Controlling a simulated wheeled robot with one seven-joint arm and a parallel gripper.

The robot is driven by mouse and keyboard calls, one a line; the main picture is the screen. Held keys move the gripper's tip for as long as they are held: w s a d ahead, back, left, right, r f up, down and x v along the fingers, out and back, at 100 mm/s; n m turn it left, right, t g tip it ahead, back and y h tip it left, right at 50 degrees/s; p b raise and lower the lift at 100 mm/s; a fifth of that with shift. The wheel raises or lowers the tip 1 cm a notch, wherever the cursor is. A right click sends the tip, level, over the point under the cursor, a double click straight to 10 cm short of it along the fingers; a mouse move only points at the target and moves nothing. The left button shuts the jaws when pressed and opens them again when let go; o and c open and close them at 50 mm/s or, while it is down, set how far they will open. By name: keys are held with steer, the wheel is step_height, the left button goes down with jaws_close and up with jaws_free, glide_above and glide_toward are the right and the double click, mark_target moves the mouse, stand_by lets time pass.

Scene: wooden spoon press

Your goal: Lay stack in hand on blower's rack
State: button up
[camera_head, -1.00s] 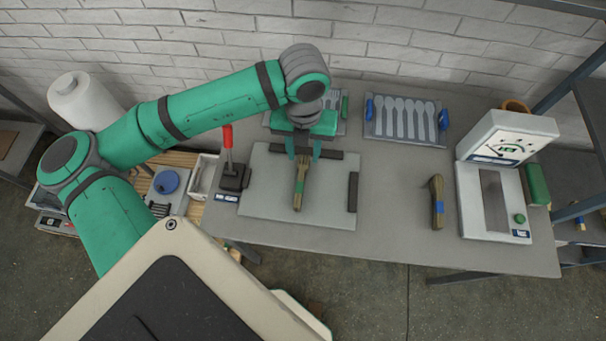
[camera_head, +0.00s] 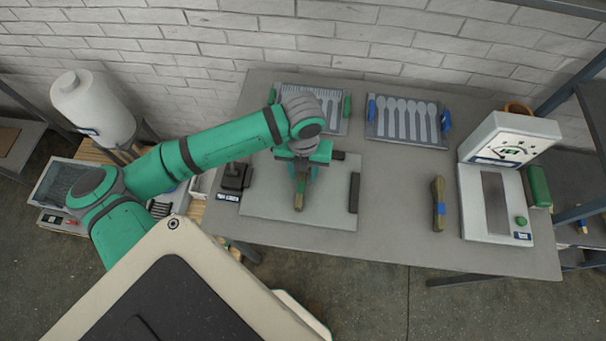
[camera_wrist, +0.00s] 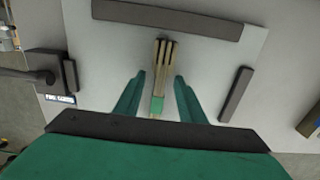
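A narrow stack of wooden pieces (camera_head: 299,201) with a green band lies on the light grey plate (camera_head: 262,205) on the table. In the wrist view the stack (camera_wrist: 165,58) shows its dark ends and its green band. My gripper (camera_head: 304,172) is low over the stack. In the wrist view my gripper (camera_wrist: 160,78) is open, with one finger on each side of the stack and a gap to both. The stack is not held. I cannot tell for sure which thing is the blower; a grey rack-like unit (camera_head: 60,185) stands at the far left.
A green-handled tray (camera_head: 322,91) and a blue-handled tray of spoon shapes (camera_head: 404,116) lie at the back. A blue-banded stack (camera_head: 438,205) and a white dial device (camera_head: 505,150) are on the right. A lever stand (camera_head: 235,178) is left of the plate. Dark bars edge the plate.

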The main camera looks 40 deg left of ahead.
jaws_close()
steer(key=shift+r, duration=0.1)
